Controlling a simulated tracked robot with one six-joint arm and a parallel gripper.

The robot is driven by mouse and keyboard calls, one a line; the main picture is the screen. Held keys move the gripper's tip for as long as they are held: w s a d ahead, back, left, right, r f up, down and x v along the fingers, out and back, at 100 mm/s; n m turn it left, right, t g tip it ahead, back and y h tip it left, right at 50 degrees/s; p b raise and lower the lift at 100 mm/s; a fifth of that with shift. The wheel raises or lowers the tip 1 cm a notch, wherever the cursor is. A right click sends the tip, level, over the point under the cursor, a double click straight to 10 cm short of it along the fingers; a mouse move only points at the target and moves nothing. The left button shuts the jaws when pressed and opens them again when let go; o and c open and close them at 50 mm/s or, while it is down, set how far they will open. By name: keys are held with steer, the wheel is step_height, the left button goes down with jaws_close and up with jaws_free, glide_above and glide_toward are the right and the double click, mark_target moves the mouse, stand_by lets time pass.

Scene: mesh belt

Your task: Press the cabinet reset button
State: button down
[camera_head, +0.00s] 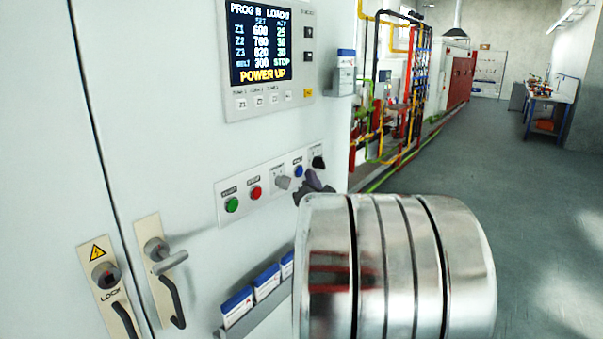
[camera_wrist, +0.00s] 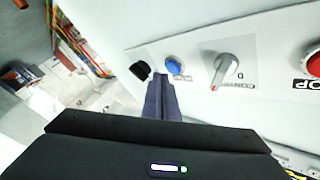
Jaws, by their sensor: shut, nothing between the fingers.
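The cabinet (camera_head: 190,120) has a control strip on its front. A blue button (camera_head: 298,171), likely the reset button, sits toward the strip's right end; its label is too small to read surely. It also shows in the wrist view (camera_wrist: 173,66). My gripper (camera_head: 314,184) is shut and empty, close in front of the strip and just below and right of the blue button. In the wrist view its closed fingertips (camera_wrist: 162,78) point at the panel just below the blue button. I cannot tell whether they touch anything.
A grey rotary switch (camera_head: 283,183), red button (camera_head: 255,192) and green button (camera_head: 232,204) lie left of the blue one. A black knob (camera_head: 318,162) is to its right. A document rack (camera_head: 255,311) and door handles (camera_head: 166,262) stick out below. Open floor lies right.

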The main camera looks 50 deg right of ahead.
steer(key=shift+w+a, duration=0.1)
steer(key=shift+w, duration=0.75)
stand_by(0.9)
steer(key=shift+s, duration=0.9)
steer(key=s, duration=0.5)
steer(key=shift+d, duration=0.35)
stand_by(0.3)
stand_by(0.7)
